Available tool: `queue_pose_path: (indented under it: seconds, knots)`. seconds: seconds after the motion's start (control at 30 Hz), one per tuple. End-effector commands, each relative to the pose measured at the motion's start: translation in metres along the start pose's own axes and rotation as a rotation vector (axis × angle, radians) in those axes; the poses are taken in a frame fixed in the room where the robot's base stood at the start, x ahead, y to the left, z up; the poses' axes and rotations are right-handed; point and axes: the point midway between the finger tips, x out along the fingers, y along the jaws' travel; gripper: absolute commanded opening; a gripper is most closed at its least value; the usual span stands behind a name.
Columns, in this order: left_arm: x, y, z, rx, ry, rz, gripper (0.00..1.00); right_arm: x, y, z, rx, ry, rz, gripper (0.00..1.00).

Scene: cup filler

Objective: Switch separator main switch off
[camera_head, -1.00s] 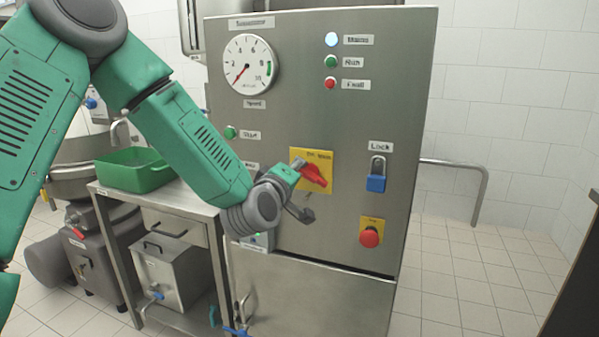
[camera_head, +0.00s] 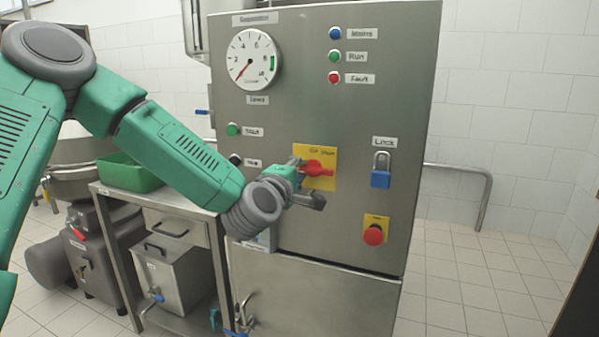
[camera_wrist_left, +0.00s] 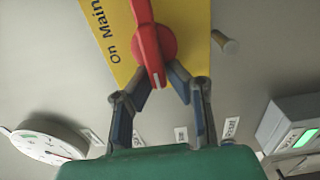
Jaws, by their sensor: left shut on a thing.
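The separator main switch is a red rotary handle (camera_head: 320,168) on a yellow plate (camera_head: 327,184) on the steel cabinet front. In the head view the handle lies about horizontal. My left gripper (camera_head: 302,172) is at the handle's left end. In the left wrist view, its two fingers (camera_wrist_left: 160,78) close from both sides on the end of the red handle (camera_wrist_left: 148,38), over the yellow plate (camera_wrist_left: 112,50) marked "On Main". The blue Mains lamp (camera_head: 335,33) looks dark. My right gripper does not show.
A blue padlock (camera_head: 380,178) hangs under the Lock label, right of the switch. A red emergency button (camera_head: 373,235) sits below it. A round gauge (camera_head: 252,59) is at the upper left. A steel table with a green tub (camera_head: 128,173) stands left of the cabinet.

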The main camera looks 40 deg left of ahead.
Motion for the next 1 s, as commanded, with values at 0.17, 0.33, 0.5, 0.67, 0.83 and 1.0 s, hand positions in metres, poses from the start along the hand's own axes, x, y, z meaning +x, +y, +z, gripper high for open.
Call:
queue_pose_path:
  seconds: [0.17, 0.33, 0.5, 0.67, 0.83, 1.0]
  knots:
    - [-0.001, -0.006, -0.001, 0.0, 0.0, -0.015, 0.0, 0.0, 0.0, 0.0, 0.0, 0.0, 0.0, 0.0]
    - [-0.001, -0.006, -0.001, 0.0, 0.0, -0.015, 0.23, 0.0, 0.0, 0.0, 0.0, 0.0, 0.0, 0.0]
    - [-0.001, -0.004, -0.001, 0.0, 0.001, -0.009, 0.32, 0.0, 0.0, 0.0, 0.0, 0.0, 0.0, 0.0]
    - [-0.003, -0.002, 0.0, 0.0, 0.0, -0.005, 0.32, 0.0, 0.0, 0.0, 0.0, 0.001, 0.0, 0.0]
    - [-0.019, -0.002, 0.0, -0.001, -0.001, -0.005, 0.32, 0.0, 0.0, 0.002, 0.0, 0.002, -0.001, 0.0]
    - [-0.048, -0.003, -0.001, -0.002, -0.001, -0.008, 0.32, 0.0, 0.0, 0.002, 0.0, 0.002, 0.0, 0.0]
